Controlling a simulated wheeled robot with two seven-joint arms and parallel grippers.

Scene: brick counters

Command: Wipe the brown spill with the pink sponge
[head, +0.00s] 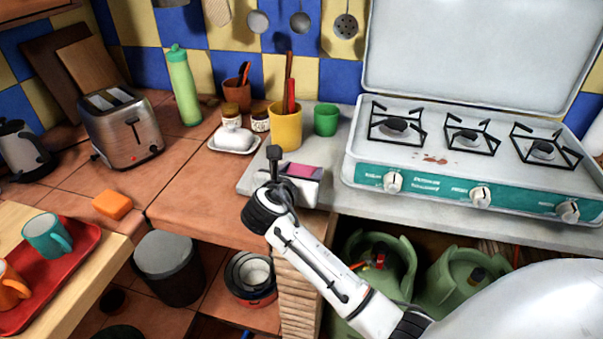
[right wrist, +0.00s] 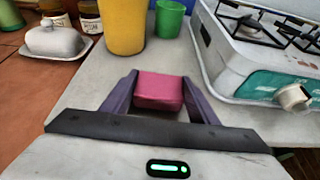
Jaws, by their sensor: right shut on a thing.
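The pink sponge (right wrist: 160,91) is between the fingers of my right gripper (right wrist: 160,90), which is shut on it. In the head view the sponge (head: 301,171) shows just past my right gripper (head: 306,176), over the grey counter left of the stove. The brown spill (head: 434,159) is a small reddish-brown patch on the white stove top (head: 470,176), between the left and middle burners. The sponge is apart from the spill, to its left. I cannot tell if the sponge touches the counter. My left gripper is not in view.
A yellow pot (head: 284,131) with utensils and a green cup (head: 326,120) stand behind the gripper. A white butter dish (head: 233,138) is to the left. The stove's raised edge and knobs (head: 393,182) are to the right. An orange sponge (head: 112,205) lies on the left counter.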

